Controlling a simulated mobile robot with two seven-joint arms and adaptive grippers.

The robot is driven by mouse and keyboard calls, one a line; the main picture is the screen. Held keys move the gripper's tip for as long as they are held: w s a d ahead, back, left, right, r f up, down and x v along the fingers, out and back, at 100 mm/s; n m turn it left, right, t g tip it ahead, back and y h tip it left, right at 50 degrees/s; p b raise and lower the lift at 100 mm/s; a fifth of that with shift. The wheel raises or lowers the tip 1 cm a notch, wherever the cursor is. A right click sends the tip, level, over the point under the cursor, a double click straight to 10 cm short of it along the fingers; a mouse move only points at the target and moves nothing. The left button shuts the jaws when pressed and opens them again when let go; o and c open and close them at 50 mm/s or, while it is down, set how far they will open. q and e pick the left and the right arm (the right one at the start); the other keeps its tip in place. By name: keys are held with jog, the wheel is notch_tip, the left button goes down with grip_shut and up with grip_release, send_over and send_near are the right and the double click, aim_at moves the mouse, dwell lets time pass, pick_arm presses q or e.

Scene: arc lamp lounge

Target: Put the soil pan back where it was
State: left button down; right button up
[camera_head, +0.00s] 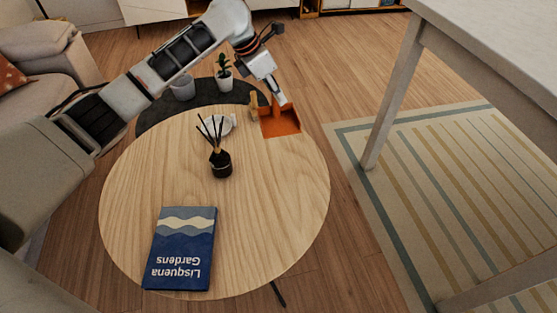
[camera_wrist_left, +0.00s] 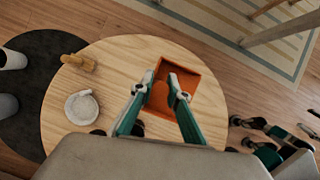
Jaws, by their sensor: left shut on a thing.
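The soil pan (camera_head: 281,122) is an orange, shallow, square-cornered tray. It is at the far right edge of the round wooden table (camera_head: 265,215) in the head view. It also shows in the left wrist view (camera_wrist_left: 201,92). My left gripper (camera_head: 283,103) reaches over it from the far side and is shut on it; its two fingers show over the pan in the left wrist view (camera_wrist_left: 160,86). I cannot tell whether the pan touches the tabletop. Dark and green parts at the lower right of the left wrist view look like my right gripper (camera_wrist_left: 250,138); its jaws are unclear.
On the table are a black reed diffuser (camera_head: 220,163), a white dish (camera_head: 216,126), a small wooden item (camera_wrist_left: 80,62) and a blue book (camera_head: 181,250). A dark round table (camera_head: 155,118) behind holds a potted plant (camera_head: 224,75) and grey pot (camera_head: 182,87). The table's right half is clear.

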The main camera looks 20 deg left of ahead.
pick_arm(q)
notch_tip(320, 180, down, 20)
jog(key=b, duration=0.6)
jog(key=shift+s+f, duration=0.15)
jog(key=shift+r, duration=0.25)
jog(key=shift+f, duration=0.25)
jog(key=c, duration=2.1)
grip_release()
jog(key=shift+c, duration=0.2)
jog(key=shift+o, duration=0.9)
pick_arm(e)
jog(key=a+r+m+t+y, duration=0.1)
jog(key=a+m, duration=0.2)
jog(key=a, duration=0.3)
jog(key=shift+w+r+y, duration=0.2)
jog(key=shift+w+y, duration=0.05)
jog(key=shift+y, duration=0.05)
